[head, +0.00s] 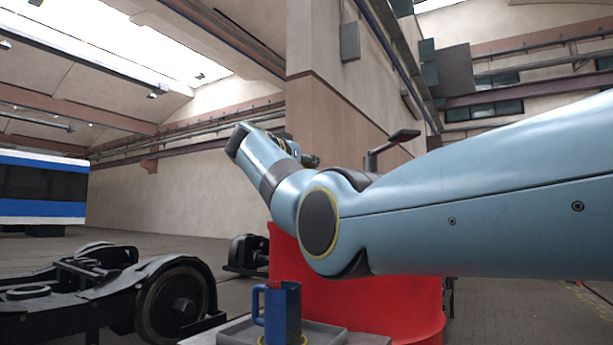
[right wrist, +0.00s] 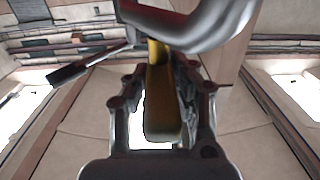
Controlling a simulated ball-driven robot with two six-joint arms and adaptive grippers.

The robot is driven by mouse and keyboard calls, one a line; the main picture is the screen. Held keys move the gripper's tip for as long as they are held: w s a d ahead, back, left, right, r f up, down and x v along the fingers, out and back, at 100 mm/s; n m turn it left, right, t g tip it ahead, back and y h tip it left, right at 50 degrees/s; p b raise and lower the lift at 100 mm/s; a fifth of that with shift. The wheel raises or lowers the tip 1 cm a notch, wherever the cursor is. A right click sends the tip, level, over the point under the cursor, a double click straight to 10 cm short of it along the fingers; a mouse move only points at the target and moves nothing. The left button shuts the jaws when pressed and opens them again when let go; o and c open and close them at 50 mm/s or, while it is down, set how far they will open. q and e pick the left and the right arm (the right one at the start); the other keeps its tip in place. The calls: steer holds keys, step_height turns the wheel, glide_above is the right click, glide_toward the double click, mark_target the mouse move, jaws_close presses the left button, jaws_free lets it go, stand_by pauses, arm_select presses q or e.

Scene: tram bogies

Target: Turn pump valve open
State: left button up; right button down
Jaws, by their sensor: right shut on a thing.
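My right gripper (head: 308,159) is mostly hidden behind my own blue arm in the head view. In the right wrist view its two fingers (right wrist: 160,90) are shut on a yellow lever (right wrist: 160,118), which looks like the valve's handle. The lever runs up between the fingers toward a shiny grey metal body (right wrist: 205,28). The red pump body or tank (head: 390,310) stands behind and below my arm in the head view. A dark handle with a flat paddle end (head: 402,136) rises above my arm, and it also shows in the right wrist view (right wrist: 78,69). My left gripper is not in view.
A blue jug (head: 282,315) stands on a grey tray (head: 322,334) in front of the red body. Black bogies with wheels (head: 172,302) stand at the left. A blue and white tram (head: 40,190) is farther back. A wall pillar (head: 335,110) rises behind the arm.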

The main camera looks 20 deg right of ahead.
steer(key=shift+f+g, duration=0.3)
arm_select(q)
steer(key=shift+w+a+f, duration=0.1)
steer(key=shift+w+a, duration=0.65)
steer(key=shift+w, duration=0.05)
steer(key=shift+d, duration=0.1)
